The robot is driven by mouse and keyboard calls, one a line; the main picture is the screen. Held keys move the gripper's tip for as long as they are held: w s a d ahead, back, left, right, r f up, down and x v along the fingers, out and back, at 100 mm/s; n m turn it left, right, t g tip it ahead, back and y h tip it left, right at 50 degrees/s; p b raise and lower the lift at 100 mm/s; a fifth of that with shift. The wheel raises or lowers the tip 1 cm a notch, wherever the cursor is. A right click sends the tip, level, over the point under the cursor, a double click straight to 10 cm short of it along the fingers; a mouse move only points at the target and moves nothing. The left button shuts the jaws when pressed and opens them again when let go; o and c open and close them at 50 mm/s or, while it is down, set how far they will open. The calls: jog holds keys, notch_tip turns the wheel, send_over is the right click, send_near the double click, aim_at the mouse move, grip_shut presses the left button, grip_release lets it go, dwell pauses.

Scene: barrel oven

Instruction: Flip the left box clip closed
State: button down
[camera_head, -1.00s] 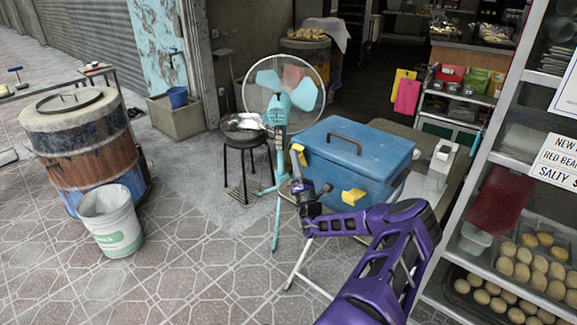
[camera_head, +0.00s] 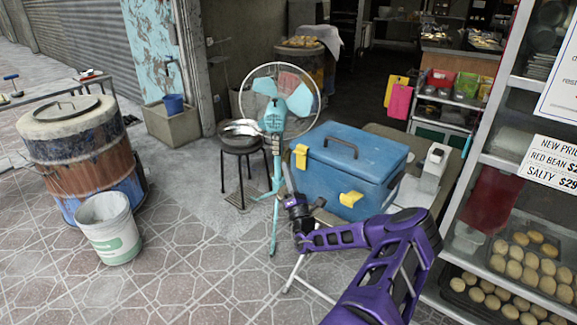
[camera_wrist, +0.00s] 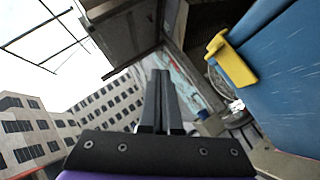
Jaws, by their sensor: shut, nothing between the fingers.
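The blue box (camera_head: 345,172) has its lid down and a dark handle on top. The left clip (camera_head: 301,157), yellow, is at the box's left front edge. In the wrist view a yellow clip (camera_wrist: 231,61), apparently the left one, juts out from the blue box (camera_wrist: 285,75). A second yellow clip (camera_head: 350,198) is on the front at the right. My gripper (camera_head: 287,168) points up just left of the left clip, with its fingers together and empty. In the wrist view my gripper (camera_wrist: 161,75) is left of the clip, with a visible gap.
The box stands on a table (camera_head: 440,146). A turquoise fan (camera_head: 287,115) stands close behind and left of my gripper. A stool with metal pans (camera_head: 241,133) is further left. The bun shelf (camera_head: 500,210) stands at the right. The tiled floor in front is open.

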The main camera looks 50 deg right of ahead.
jog(key=s+a, duration=0.4)
jog(key=s, duration=0.1)
jog(key=shift+s+a, duration=0.25)
jog(key=shift+s, duration=0.05)
